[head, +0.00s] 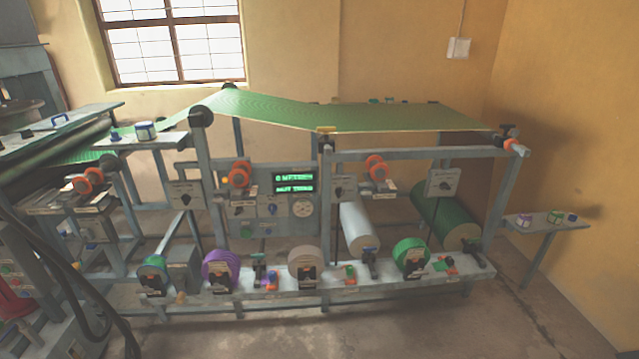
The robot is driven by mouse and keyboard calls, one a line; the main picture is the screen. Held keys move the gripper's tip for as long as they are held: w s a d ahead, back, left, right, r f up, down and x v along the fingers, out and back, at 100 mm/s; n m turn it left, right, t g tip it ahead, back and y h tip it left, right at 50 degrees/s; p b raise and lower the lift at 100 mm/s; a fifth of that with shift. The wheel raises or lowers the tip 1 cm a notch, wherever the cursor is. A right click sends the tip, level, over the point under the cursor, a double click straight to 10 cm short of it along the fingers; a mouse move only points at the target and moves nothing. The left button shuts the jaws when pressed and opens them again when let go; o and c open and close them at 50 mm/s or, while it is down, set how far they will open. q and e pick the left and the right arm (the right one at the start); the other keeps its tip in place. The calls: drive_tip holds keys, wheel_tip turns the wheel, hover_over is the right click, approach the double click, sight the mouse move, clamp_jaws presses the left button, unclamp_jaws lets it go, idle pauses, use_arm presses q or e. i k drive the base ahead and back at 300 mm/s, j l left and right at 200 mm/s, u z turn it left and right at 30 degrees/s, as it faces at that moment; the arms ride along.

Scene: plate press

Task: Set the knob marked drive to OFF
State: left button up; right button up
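Several small dark knobs show on the grey machine, and their labels are too small to read, so I cannot tell which is marked drive. One knob (239,211) is on the central control panel (247,222), left of the green-lit display (294,183) and a round gauge (303,207). Other knobs sit on separate grey boxes: a left box (184,193), a middle box (343,187) and a right box (443,182). The knob settings cannot be read from here. Neither of my grippers is in view.
A green web (350,116) runs across the machine's top. Orange handwheels (239,174) stick out in front of the frame. A lower shelf (335,285) carries coloured rolls. A black hose (75,275) curves at the front left. The floor (330,335) in front is clear.

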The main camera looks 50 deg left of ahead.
sight(238, 210)
drive_tip(key=u, duration=2.9)
